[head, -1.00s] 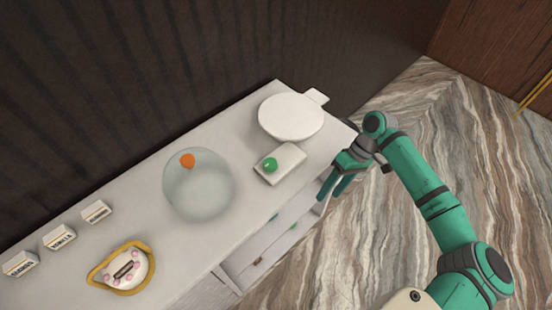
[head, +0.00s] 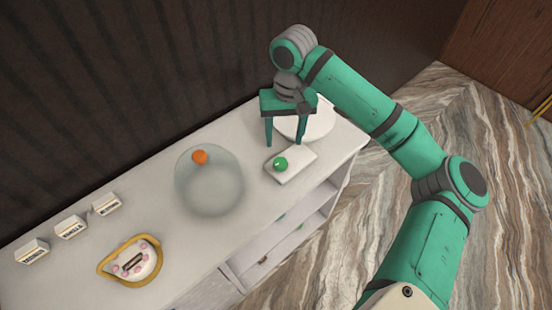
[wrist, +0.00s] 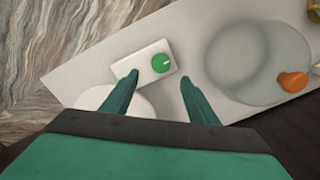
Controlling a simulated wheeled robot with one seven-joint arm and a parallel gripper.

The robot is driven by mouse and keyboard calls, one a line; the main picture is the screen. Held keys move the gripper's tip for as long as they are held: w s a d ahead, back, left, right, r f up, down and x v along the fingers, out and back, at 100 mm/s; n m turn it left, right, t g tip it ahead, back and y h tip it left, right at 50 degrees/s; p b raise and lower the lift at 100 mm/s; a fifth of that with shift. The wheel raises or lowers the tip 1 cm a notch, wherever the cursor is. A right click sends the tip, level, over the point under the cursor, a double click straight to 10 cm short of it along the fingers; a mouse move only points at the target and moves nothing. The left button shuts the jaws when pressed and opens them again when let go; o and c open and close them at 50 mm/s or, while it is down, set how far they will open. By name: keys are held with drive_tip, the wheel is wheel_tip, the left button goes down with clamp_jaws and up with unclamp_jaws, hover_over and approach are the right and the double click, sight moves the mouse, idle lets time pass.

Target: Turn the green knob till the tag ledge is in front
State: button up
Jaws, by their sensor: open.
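The green knob (head: 280,163) sits on a white rectangular block (head: 299,170) on the counter. In the wrist view the knob (wrist: 161,63) has a small pale mark on its top and lies just beyond and between my fingertips. My gripper (head: 285,143) is open and empty, pointing down, with its fingers above and slightly behind the knob, not touching it. The gripper also shows in the wrist view (wrist: 160,75). A round white plate-like stand (head: 318,122) is behind the block, partly hidden by my gripper. I cannot make out a tag ledge.
A clear dome with an orange handle (head: 200,157) stands left of the block. Open shelves (head: 300,222) are under the counter's front.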

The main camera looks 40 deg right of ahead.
sight(281, 162)
drive_tip(key=f, duration=1)
drive_tip(key=shift+w+a+f, duration=0.2)
drive_tip(key=shift+a+f, duration=0.1)
drive_tip(key=c, duration=1)
